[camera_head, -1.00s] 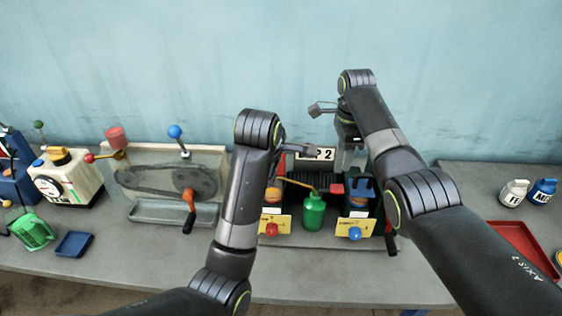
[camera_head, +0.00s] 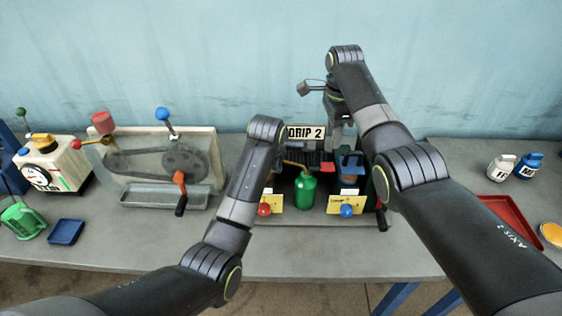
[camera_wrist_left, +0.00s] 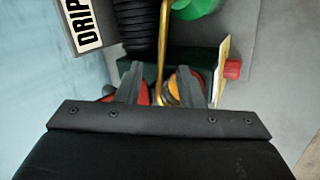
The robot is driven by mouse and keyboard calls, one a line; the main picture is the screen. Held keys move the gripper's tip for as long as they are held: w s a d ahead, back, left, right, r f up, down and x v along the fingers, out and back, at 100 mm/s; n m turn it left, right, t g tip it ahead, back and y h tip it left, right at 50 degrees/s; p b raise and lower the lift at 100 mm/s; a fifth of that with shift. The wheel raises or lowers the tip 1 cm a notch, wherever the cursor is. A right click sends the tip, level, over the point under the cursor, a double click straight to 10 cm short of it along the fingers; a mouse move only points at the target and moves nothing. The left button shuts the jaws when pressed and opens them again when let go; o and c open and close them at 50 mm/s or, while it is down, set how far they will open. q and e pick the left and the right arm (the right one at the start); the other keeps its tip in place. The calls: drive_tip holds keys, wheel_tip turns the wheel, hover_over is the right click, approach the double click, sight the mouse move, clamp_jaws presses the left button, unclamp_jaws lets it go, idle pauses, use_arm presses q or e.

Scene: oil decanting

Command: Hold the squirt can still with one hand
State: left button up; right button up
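The green squirt can (camera_head: 305,192) stands upright on the stand under the "DRIP 2" sign (camera_head: 305,132). Its thin brass spout (camera_head: 294,164) leans left. In the left wrist view part of the green can (camera_wrist_left: 195,7) shows at the top, and the brass spout (camera_wrist_left: 162,45) runs down towards my left gripper (camera_wrist_left: 160,88). The left fingers are apart, with the spout's end between or behind them; contact is unclear. The head view mostly hides this gripper behind my left arm. My right gripper (camera_head: 341,133) points down above a blue-topped cup (camera_head: 350,168); its finger gap is unclear.
Red (camera_head: 264,209) and blue (camera_head: 347,210) knobs face the front of the stand. A belt machine (camera_head: 160,160) with cranks stands left. A red tray (camera_head: 512,220) and two small bottles (camera_head: 500,167) are at right. The front table strip is clear.

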use_arm(q)
drive_tip(key=shift+x, duration=2)
clamp_jaws()
